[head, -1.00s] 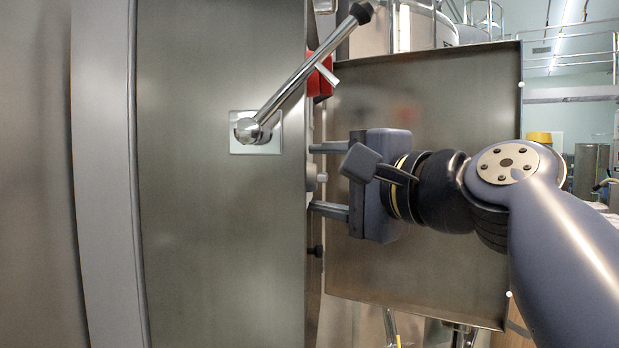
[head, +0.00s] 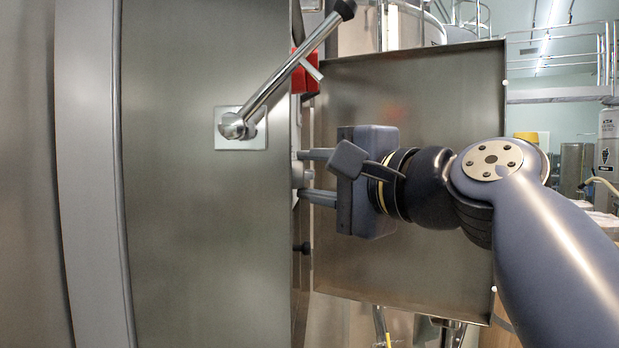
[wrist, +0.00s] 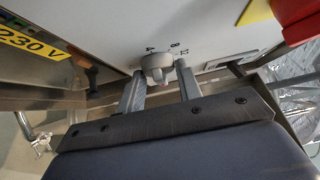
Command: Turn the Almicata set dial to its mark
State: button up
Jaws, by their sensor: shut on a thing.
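The set dial (wrist: 157,66) is a pale grey knob on a light panel (wrist: 200,30) in the wrist view. Small dark marks sit on the panel around its upper side; I cannot read which is the target mark. My gripper (wrist: 158,78) is shut on the dial, with one finger at each side of it. In the head view my gripper (head: 301,178) reaches left to the side of the steel cabinet (head: 200,220). There the dial shows only as a small pale piece between the fingertips, and its face is hidden.
A chrome lever (head: 285,75) with a black knob stands out from the cabinet front. A red part (head: 304,75) sits just above my gripper. An open steel door (head: 420,100) stands close behind my gripper. A yellow 230 V label (wrist: 30,42) shows at left.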

jog(key=shift+f+b, duration=0.25)
jog(key=shift+b, duration=0.1)
jog(key=n+y+b, duration=0.2)
jog(key=b, duration=0.4)
jog(key=n+t+y+b, duration=0.1)
jog(key=n+y+b, duration=0.1)
jog(key=b, duration=0.4)
jog(key=n+y+b, duration=0.2)
jog(key=n+b, duration=0.2)
jog(key=b, duration=0.3)
jog(key=shift+w+f+t, duration=0.25)
jog(key=shift+f+t, duration=0.1)
jog(key=shift+t, duration=0.05)
jog(key=shift+r+n+y, duration=0.1)
jog(key=shift+n+y, duration=0.3)
jog(key=o, duration=1)
jog(key=shift+c, duration=0.2)
jog(key=shift+s+d, duration=0.1)
